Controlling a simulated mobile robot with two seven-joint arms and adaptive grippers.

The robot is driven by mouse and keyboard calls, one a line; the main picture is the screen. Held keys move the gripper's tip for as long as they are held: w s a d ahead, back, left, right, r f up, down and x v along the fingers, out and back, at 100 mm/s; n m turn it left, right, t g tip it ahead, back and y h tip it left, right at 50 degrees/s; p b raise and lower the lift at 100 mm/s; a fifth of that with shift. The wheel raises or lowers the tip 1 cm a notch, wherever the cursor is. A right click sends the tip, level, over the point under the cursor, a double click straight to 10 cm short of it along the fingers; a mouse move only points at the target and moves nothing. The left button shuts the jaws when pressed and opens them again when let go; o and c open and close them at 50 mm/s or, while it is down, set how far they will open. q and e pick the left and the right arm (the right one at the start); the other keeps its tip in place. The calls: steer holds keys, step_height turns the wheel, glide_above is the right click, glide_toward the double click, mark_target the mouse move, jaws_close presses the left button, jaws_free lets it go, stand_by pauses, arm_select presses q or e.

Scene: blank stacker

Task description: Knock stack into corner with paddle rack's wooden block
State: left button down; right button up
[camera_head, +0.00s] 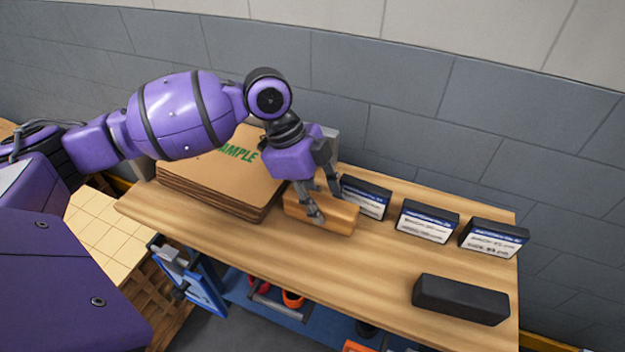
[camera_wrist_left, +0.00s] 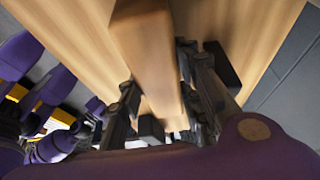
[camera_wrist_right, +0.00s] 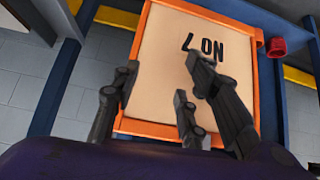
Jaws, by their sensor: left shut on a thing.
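A pale wooden block (camera_head: 337,218) lies along the wooden bench top, and my left gripper (camera_head: 328,203) is shut on it from above. In the left wrist view the block (camera_wrist_left: 147,55) runs between the two fingers. I cannot tell whether it touches the bench or is just above it. A stack of flat brown cardboard sheets (camera_head: 215,190), with green print on top, lies on the bench to the left of the block; my left arm hides part of it. My right gripper (camera_wrist_right: 155,108) shows only in the right wrist view, its fingers apart and empty.
A black block (camera_head: 460,300) lies at the bench's front right. Three labelled dark boxes (camera_head: 427,222) line the back edge before a grey wall (camera_head: 480,110). The bench middle (camera_head: 370,265) is clear. A pale stack (camera_head: 95,230) stands lower left. An orange-framed panel (camera_wrist_right: 195,60) faces my right gripper.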

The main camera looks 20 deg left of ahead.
mark_target(288, 188)
arm_select(q)
steer(key=shift+f, duration=0.35)
arm_select(e)
steer(key=shift+f, duration=0.25)
arm_select(q)
steer(key=shift+w, duration=0.1)
arm_select(e)
steer(key=shift+s, duration=0.1)
arm_select(q)
steer(key=shift+a, duration=0.6)
steer(key=shift+a+p, duration=0.35)
steer(key=shift+a, duration=2.3)
arm_select(e)
steer(key=shift+w+r, duration=0.7)
steer(key=shift+r, duration=0.3)
arm_select(q)
steer(key=shift+w+a, duration=0.1)
steer(key=shift+a, duration=0.05)
